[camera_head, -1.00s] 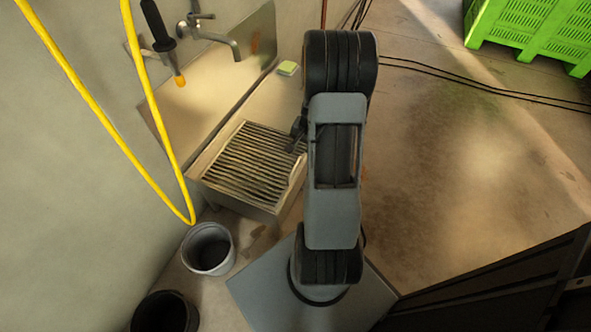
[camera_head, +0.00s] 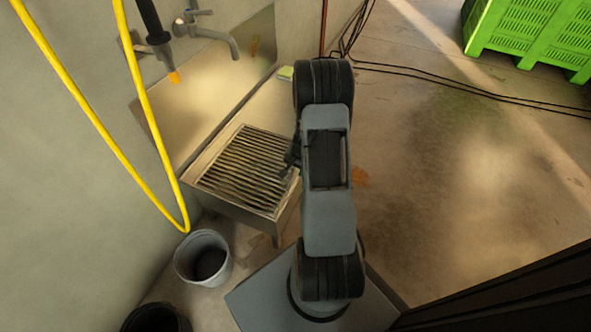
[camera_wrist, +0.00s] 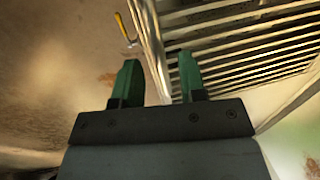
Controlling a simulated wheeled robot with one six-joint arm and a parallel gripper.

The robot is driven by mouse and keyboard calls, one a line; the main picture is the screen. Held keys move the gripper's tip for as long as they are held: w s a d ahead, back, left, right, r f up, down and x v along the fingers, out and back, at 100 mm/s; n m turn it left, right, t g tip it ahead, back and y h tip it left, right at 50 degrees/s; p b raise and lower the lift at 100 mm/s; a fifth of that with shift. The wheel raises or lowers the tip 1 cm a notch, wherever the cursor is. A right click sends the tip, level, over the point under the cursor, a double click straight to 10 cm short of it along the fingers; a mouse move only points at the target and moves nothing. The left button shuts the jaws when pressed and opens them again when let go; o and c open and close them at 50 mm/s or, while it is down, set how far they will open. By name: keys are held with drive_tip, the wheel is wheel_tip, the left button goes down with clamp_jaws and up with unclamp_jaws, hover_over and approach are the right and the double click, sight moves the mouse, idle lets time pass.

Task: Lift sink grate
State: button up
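The sink grate (camera_head: 247,166) is a set of parallel metal bars lying in the top of the metal sink (camera_head: 238,210) against the wall. In the wrist view the grate (camera_wrist: 245,55) fills the upper right, and a sink rim (camera_wrist: 150,40) runs up the middle. My gripper (camera_wrist: 158,82) shows two green fingers spread apart with nothing between them. The fingertips are close to the rim and the grate's edge; I cannot tell whether they touch. In the head view my gripper (camera_head: 289,165) is a small dark shape at the grate's right side, partly hidden by my arm.
A faucet (camera_head: 215,38) and splashback stand behind the sink. A yellow hose (camera_head: 150,115) hangs at the left. A grey bucket (camera_head: 203,258) and a black bucket (camera_head: 155,318) stand in front. A green sponge (camera_head: 286,73) lies behind the grate. Open floor with cables and a green crate (camera_head: 530,35) is at the right.

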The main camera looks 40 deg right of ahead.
clamp_jaws()
idle(0.4)
